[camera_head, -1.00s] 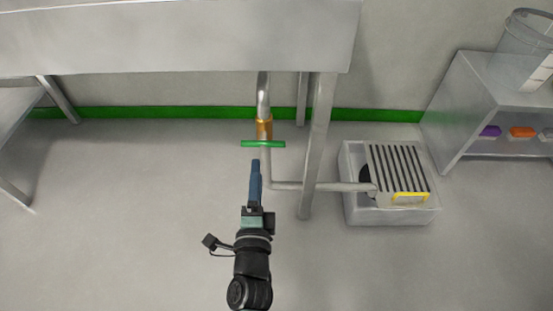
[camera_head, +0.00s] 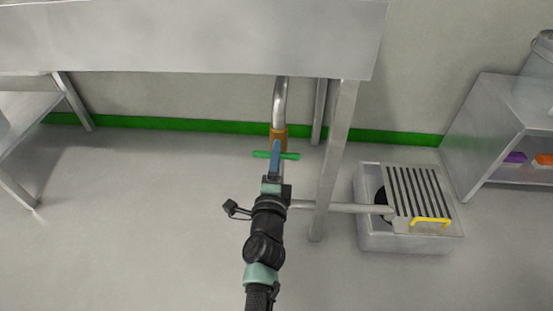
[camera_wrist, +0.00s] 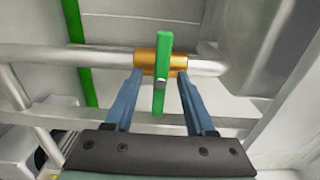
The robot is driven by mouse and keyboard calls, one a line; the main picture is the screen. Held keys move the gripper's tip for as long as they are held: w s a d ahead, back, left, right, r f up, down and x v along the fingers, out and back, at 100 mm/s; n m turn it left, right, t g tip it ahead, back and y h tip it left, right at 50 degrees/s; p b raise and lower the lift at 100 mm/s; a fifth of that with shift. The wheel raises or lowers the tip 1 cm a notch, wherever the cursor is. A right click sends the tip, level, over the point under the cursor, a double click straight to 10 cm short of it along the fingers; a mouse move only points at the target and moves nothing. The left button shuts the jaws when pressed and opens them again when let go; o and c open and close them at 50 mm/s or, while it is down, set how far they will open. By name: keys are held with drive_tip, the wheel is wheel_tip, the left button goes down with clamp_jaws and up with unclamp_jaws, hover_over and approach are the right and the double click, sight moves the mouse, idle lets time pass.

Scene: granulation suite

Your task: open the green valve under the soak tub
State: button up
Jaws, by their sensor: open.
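The green valve handle (camera_head: 289,156) is a bar on a brass valve body (camera_head: 279,134), on the steel pipe under the soak tub (camera_head: 190,40). In the head view the handle lies crosswise to the pipe. In the wrist view the handle (camera_wrist: 162,75) stands upright across the brass body (camera_wrist: 146,64). My gripper (camera_head: 275,148) is at the handle in the head view. In the wrist view its two blue fingers (camera_wrist: 158,84) are apart, one on each side of the handle, with gaps showing. The head view hides part of the handle behind the fingers.
The tub leg (camera_head: 335,160) stands just right of my gripper. A pipe (camera_head: 345,208) runs right to a floor drain box (camera_head: 400,240) with a slatted grate (camera_head: 425,195). A shelf unit (camera_head: 490,120) is at the right.

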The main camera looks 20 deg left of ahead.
drive_tip(key=shift+w+a, duration=0.1)
drive_tip(key=shift+w, duration=0.45)
clamp_jaws()
